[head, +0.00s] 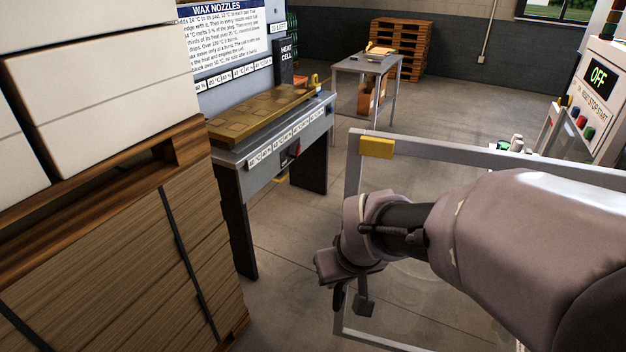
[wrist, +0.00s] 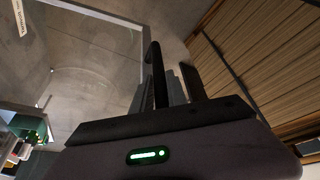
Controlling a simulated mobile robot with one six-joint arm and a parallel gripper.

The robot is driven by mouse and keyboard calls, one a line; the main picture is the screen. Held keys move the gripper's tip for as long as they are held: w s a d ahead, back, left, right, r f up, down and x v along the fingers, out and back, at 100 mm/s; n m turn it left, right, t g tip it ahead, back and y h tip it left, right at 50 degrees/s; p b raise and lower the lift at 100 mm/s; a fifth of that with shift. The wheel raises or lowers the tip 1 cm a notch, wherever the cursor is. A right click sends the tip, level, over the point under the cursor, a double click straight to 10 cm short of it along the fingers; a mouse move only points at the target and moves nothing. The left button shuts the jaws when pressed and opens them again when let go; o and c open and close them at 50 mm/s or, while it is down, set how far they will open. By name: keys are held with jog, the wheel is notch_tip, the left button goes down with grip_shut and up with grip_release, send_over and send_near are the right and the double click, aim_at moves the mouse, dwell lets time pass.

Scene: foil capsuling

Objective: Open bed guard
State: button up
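The bed guard looks to be the clear panel in a grey metal frame (head: 353,172), with a yellow block (head: 376,147) at its upper left corner. Its frame (wrist: 100,14) and clear panel also show at the left in the wrist view. My gripper (head: 350,298) points down near the left side of the frame, in front of the panel in the head view. In the wrist view my gripper (wrist: 172,85) has a dark hooked rod beside its grey and dark finger parts. I cannot tell whether that rod is a handle, or whether the fingers touch the guard.
A strapped pallet stack (head: 120,250) fills the left. Behind it is a grey bench (head: 275,150) with a brass plate. A small table (head: 365,65) stands farther back. Open floor lies between them.

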jog(key=o, duration=0.3)
jog(key=p+v, duration=0.6)
jog(key=v, duration=1.1)
jog(key=shift+r, duration=0.2)
